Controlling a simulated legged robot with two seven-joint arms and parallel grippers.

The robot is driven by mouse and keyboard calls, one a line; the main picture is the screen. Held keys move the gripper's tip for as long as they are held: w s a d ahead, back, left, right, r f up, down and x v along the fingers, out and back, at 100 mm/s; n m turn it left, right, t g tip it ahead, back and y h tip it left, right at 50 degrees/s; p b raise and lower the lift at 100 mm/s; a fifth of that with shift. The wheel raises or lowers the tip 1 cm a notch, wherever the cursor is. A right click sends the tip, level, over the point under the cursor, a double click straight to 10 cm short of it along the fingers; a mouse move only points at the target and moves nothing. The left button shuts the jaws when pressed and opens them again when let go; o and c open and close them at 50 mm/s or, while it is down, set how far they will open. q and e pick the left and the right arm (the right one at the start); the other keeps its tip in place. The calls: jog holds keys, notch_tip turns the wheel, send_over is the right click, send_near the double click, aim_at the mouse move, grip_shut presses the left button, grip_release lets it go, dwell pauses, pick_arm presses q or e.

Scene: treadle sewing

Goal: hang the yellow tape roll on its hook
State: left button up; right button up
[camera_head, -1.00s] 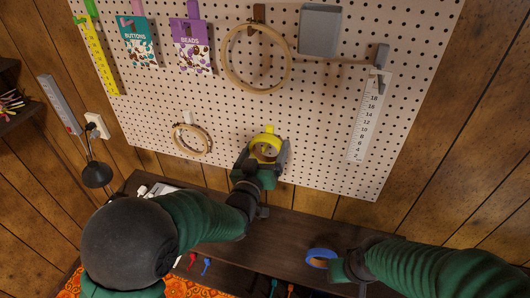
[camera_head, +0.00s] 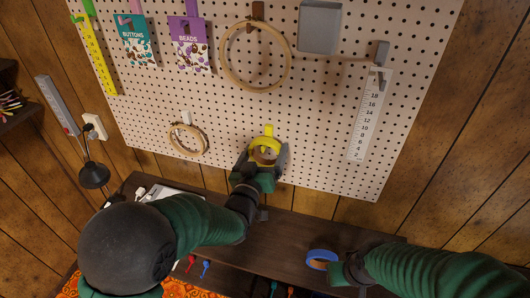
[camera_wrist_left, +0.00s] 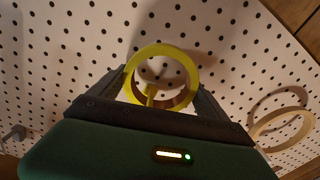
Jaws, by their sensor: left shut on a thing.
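The yellow tape roll (camera_head: 264,146) is held upright against the lower middle of the pegboard. My left gripper (camera_head: 262,163) is shut on it, with a finger at each side. In the left wrist view the roll (camera_wrist_left: 137,74) is a yellow ring with a brown inner face, between the fingers (camera_wrist_left: 161,90). A yellow hook (camera_head: 269,130) shows at the top of the roll in the head view. In the wrist view a yellow peg (camera_wrist_left: 151,93) shows within the ring's opening. Whether the roll rests on it is unclear. My right gripper (camera_head: 341,272) is low at the right, beside a blue tape roll (camera_head: 321,259).
The pegboard (camera_head: 320,110) carries a large wooden hoop (camera_head: 224,67), a small hoop (camera_head: 174,147), a ruler (camera_head: 368,118), button and bead packs and a grey tray (camera_head: 320,27). A dark table (camera_head: 283,237) lies below. The board around the hook is clear.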

pick_arm(q)
jog(key=shift+f, duration=0.2)
jog(key=o, duration=1.2)
jog(key=shift+c, duration=0.2)
